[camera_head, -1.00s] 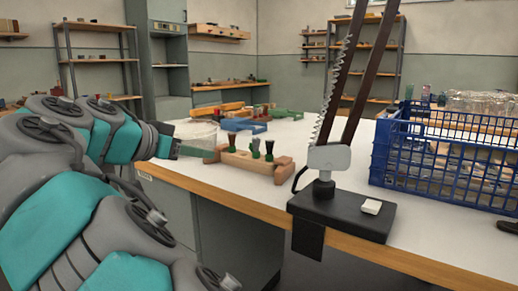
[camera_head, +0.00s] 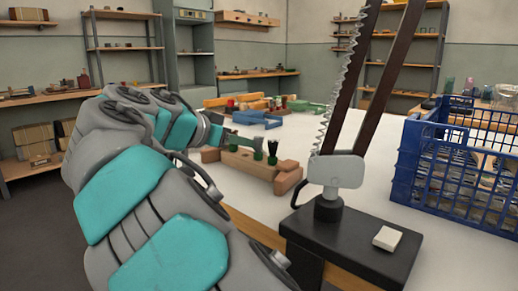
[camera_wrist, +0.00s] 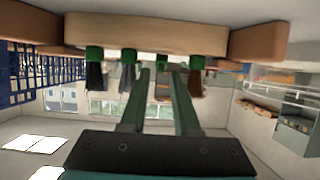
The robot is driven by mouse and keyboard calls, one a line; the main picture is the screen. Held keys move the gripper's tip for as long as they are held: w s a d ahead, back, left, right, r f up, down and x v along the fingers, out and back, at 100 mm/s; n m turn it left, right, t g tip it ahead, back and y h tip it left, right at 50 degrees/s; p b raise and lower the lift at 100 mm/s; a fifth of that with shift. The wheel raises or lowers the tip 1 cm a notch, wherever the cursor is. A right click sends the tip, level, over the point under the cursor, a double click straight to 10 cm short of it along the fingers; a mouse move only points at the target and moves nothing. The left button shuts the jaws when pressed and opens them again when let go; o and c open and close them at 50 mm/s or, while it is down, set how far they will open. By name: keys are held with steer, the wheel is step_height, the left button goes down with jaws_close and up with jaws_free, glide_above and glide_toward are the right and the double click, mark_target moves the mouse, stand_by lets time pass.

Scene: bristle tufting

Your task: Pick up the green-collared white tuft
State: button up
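A wooden rack (camera_head: 243,165) on the white bench holds upright tufts with green collars: a reddish-brown one (camera_head: 232,142), a dark grey one (camera_head: 258,148) and a black one (camera_head: 272,150). The wrist view is upside down; there the rack (camera_wrist: 150,32) spans the top, with the black tuft (camera_wrist: 94,75), the grey tuft (camera_wrist: 128,75) and the brown tuft (camera_wrist: 196,80) hanging from it. I cannot make out a clearly white tuft. My gripper (camera_wrist: 162,72) is open, its fingertips apart near the rack between the grey and brown tufts.
A black-based stand with a tall spring arm (camera_head: 336,172) stands right of the rack, a white block (camera_head: 387,238) on its base. A blue crate (camera_head: 405,160) is at the right. A blue tray (camera_head: 258,119) and a green piece (camera_head: 302,106) lie behind the rack.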

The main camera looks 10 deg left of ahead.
steer(key=x, duration=0.4)
steer(key=shift+w+f, duration=0.2)
steer(key=shift+c, duration=0.3)
jaws_close()
